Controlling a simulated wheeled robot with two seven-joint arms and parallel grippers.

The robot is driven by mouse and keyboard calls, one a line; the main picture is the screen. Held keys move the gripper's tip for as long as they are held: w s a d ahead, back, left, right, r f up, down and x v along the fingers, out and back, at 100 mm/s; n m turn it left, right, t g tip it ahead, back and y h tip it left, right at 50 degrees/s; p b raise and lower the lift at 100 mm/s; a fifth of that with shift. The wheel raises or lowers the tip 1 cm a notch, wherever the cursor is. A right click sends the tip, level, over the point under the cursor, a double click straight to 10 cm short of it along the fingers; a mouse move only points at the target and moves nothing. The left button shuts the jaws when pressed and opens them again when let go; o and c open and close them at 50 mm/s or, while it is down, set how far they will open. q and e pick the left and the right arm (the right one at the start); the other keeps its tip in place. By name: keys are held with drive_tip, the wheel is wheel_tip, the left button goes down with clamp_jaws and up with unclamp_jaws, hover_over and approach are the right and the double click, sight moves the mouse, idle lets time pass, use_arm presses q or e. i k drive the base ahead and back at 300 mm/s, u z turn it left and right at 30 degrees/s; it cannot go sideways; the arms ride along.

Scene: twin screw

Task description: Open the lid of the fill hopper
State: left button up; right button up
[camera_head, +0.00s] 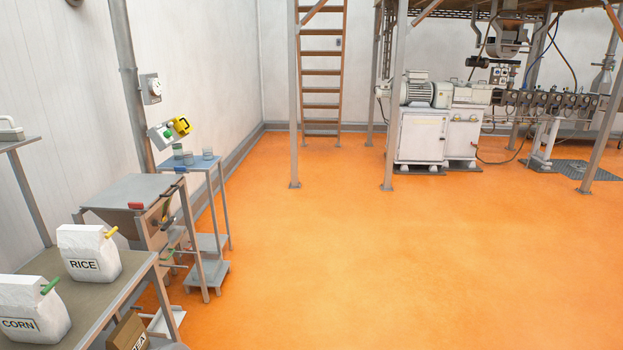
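What looks like the fill hopper (156,232) stands at the left, beyond the table with the bags. It has a tapered metal body on legs. Its flat grey lid (128,188) lies level across the top and looks closed. A small red piece (136,206), perhaps a handle, sits at the lid's front edge. The inside of the hopper is hidden. Neither of my grippers is in view.
A table (100,303) at the lower left holds a RICE bag (88,252) and a CORN bag (32,310). A small blue-topped table (203,163) with cups stands behind the hopper. Steps (208,272) stand beside it. The orange floor (370,265) is clear; machinery (425,135) is at the back right.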

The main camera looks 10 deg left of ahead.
sight(146, 189)
drive_tip(key=i, duration=1.95)
drive_tip(key=u, duration=1.05)
drive_tip(key=i, duration=1.25)
drive_tip(key=u, duration=1.25)
